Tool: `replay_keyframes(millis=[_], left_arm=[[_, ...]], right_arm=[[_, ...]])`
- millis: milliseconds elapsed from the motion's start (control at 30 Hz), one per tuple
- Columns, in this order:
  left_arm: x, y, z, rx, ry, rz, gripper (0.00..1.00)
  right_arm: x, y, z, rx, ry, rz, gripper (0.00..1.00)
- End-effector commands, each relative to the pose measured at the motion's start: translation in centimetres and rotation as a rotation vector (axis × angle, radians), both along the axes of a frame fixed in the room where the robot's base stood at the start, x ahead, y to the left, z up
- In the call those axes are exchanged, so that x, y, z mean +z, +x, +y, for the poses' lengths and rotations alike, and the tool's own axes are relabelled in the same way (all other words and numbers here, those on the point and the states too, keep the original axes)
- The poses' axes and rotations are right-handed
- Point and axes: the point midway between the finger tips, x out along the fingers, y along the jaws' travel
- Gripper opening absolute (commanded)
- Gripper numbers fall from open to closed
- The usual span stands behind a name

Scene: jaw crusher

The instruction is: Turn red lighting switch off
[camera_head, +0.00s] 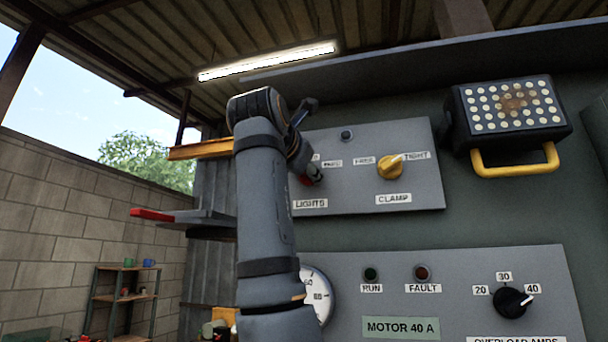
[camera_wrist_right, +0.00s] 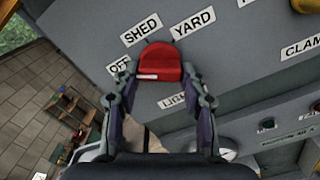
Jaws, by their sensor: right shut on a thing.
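The red lighting switch (camera_wrist_right: 160,62) sits on the grey upper panel (camera_head: 345,190), with OFF, SHED and YARD labels around it and a LIGHTS label below. In the head view my right gripper (camera_head: 308,172) reaches the panel's left part, and my arm hides most of the switch and some labels. My left gripper is not in view.
A yellow CLAMP knob (camera_head: 390,167) is to the right on the same panel. A lamp with a yellow handle (camera_head: 515,160) hangs further right. A lower panel (camera_head: 460,292) holds a black dial (camera_head: 513,301). A ceiling strip light (camera_head: 267,61) is lit. A shelf (camera_head: 124,298) stands at left.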

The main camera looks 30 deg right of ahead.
Motion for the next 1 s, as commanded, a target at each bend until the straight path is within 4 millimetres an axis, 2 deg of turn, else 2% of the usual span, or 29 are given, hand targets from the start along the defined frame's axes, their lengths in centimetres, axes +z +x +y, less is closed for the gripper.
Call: replay_keyframes(millis=[33,567,600,700,767,1000], left_arm=[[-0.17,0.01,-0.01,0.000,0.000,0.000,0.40],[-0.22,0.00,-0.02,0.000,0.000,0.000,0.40],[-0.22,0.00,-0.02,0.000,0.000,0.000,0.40],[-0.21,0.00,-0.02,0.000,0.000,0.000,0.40],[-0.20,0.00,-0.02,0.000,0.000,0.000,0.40],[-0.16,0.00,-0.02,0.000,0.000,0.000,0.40]], right_arm=[[-0.50,0.17,0.04,0.000,0.001,0.017,0.12],[-0.48,0.21,0.04,0.000,-0.015,0.037,0.12],[-0.48,0.21,0.04,0.000,-0.015,0.037,0.44],[-0.41,0.17,0.04,0.000,-0.016,0.035,0.58],[-0.35,0.14,0.04,0.001,-0.017,0.033,0.66],[-0.21,0.06,0.01,0.000,-0.018,0.030,0.66]])
